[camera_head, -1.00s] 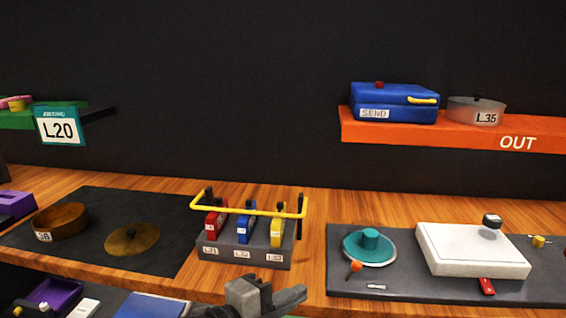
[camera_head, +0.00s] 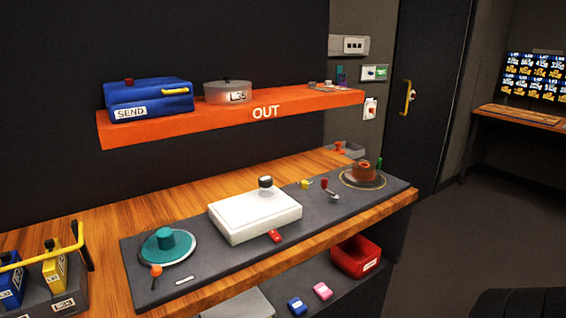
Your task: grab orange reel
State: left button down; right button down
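An orange-brown reel (camera_head: 366,171) sits on a dark round plate with a gold rim (camera_head: 348,182), at the right end of the grey mat (camera_head: 205,267) on the wooden bench. A smaller orange piece (camera_head: 339,147) lies in a grey tray behind it, too small to make out. Neither of my grippers is in view.
The mat also bears a teal reel (camera_head: 168,242), a white box (camera_head: 255,216) and small knobs. An orange shelf marked OUT (camera_head: 215,116) hangs above with a blue SEND case (camera_head: 150,98). A red bin (camera_head: 355,257) is below. Open floor (camera_head: 450,235) lies right.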

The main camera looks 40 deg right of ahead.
aim_at(366, 171)
jog(key=z, duration=2.75)
jog(key=i, duration=1.1)
jog(key=u, duration=2.25)
